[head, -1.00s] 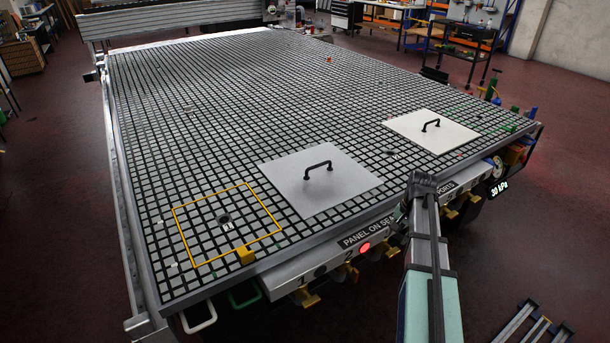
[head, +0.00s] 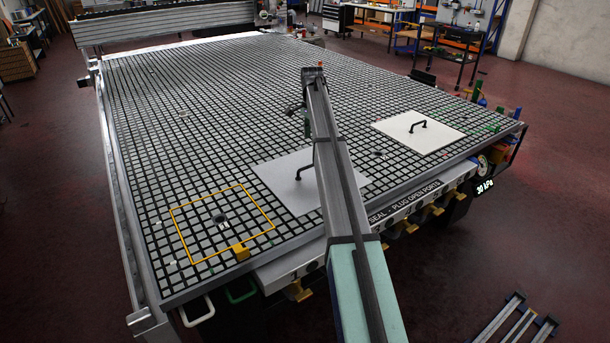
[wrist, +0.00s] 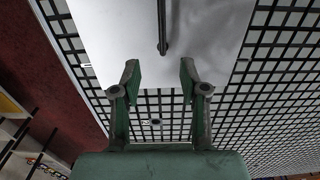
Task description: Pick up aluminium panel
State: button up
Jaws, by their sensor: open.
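The aluminium panel (head: 278,180) is a flat grey square with a black bar handle (head: 305,170). It lies on the grid table near its front edge, and my arm covers part of it in the head view. In the wrist view the panel (wrist: 110,35) fills the upper middle, with its handle (wrist: 162,30) running down from the top edge. My gripper (wrist: 159,75) is open and empty, its two fingers apart just below the handle's end in the picture. Its height above the panel is hard to judge.
A cream panel (head: 395,128) with a black handle lies to the right. A yellow square outline (head: 180,235) around a dark port (head: 219,217) is at the left, with a yellow block (head: 240,252) at its front edge. A display (head: 485,187) reads 30 kPa. The far grid is clear.

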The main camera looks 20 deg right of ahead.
jog(key=p, duration=0.3)
send_near(310, 166)
jog(key=f, duration=0.5)
jog(key=shift+d, duration=0.2)
jog(key=shift+w+a+f+p, duration=0.1)
jog(key=shift+f+p, duration=0.5)
jog(key=shift+f, duration=0.8)
jog(key=shift+w+a+f+p, duration=0.1)
jog(key=shift+f+p, duration=0.45)
jog(key=shift+f, duration=0.85)
jog(key=shift+r, duration=0.15)
grip_shut()
